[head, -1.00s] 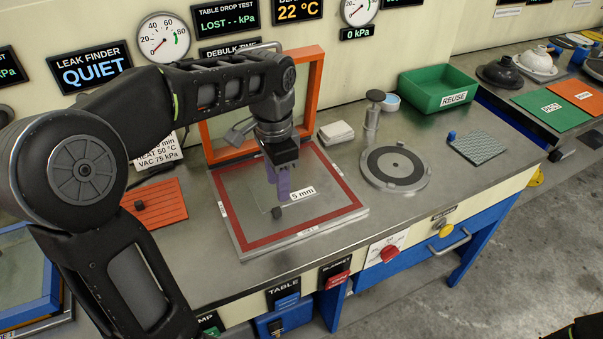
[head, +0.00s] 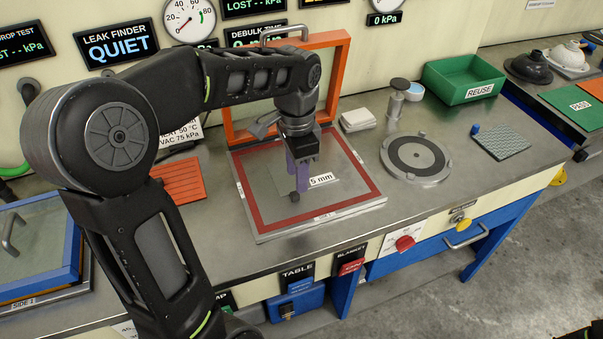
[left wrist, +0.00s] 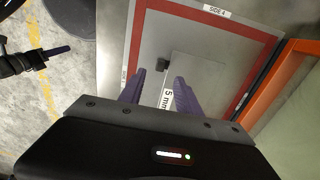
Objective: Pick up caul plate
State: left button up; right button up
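The caul plate looks to be the thin grey plate (head: 281,180) with a "5 mm" label and a small dark knob near one edge. It lies flat inside the red border of the square table (head: 262,222). In the left wrist view the plate (left wrist: 208,82) shows beyond my fingers, with its knob (left wrist: 163,64) between the fingertips' directions. My left gripper (head: 298,188) points down over the plate, close to the knob. Its purple fingers are apart in the left wrist view (left wrist: 157,88), with nothing between them. Whether they touch the plate cannot be told.
An orange frame (head: 338,80) stands upright behind the table. To the right are a folded white cloth (head: 357,121), a round grey disc fixture (head: 416,156), a green REUSE bin (head: 468,82) and a textured pad (head: 501,142). An orange ribbed mat (head: 179,180) lies left.

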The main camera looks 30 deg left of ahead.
pick_arm(q)
notch_tip(320, 180, down, 5)
jog(key=shift+f+p, duration=0.1)
jog(key=shift+p, duration=0.2)
jog(key=shift+c, duration=0.6)
grip_shut()
dwell(1.1)
